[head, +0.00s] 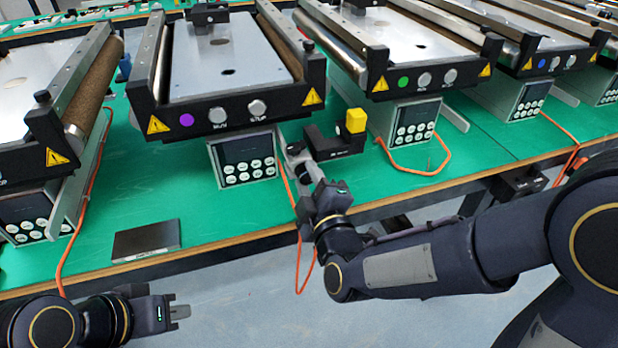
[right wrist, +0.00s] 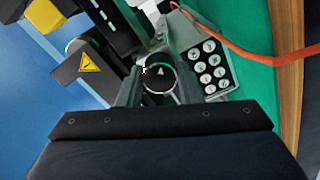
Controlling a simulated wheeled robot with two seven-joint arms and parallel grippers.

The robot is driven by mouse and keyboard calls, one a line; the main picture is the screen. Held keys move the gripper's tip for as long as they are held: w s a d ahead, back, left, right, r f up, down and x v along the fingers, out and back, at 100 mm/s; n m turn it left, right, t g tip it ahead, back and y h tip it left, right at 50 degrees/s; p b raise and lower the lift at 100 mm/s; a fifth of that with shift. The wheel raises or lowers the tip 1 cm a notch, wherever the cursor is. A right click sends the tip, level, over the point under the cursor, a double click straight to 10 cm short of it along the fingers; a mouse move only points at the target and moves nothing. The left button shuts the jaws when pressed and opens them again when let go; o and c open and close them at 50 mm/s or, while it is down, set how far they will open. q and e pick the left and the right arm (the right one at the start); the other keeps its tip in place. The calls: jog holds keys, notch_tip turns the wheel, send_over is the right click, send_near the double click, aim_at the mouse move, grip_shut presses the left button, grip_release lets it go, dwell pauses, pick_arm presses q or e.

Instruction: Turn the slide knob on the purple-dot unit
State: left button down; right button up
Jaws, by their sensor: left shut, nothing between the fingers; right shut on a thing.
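The purple-dot unit stands left of centre in the head view, with a purple dot (head: 186,120) and two silver knobs (head: 237,111) on its black front panel. A grey control box (head: 243,160) with several round buttons sits under it. My right gripper (head: 292,150) is at the right end of this unit, beside the control box. In the right wrist view a round black knob (right wrist: 160,78) with a white mark lies between its fingers, and the gripper is shut on it. My left gripper (head: 180,312) is shut and empty, low at the left, in front of the table.
A yellow block (head: 356,120) on a black bracket (head: 335,143) is just right of my right gripper. An orange cable (head: 298,255) hangs near it. A green-dot unit (head: 403,83) stands to the right. A dark flat plate (head: 146,241) lies on the green tabletop (head: 205,213).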

jog(key=shift+w+d+r, duration=0.1)
jog(key=shift+r, duration=0.1)
jog(key=o, duration=1)
jog(key=shift+w+f, duration=0.1)
jog(key=shift+f, duration=0.05)
jog(key=shift+c, duration=0.2)
jog(key=shift+s, duration=0.35)
jog(key=v, duration=0.7)
jog(key=shift+d, duration=0.1)
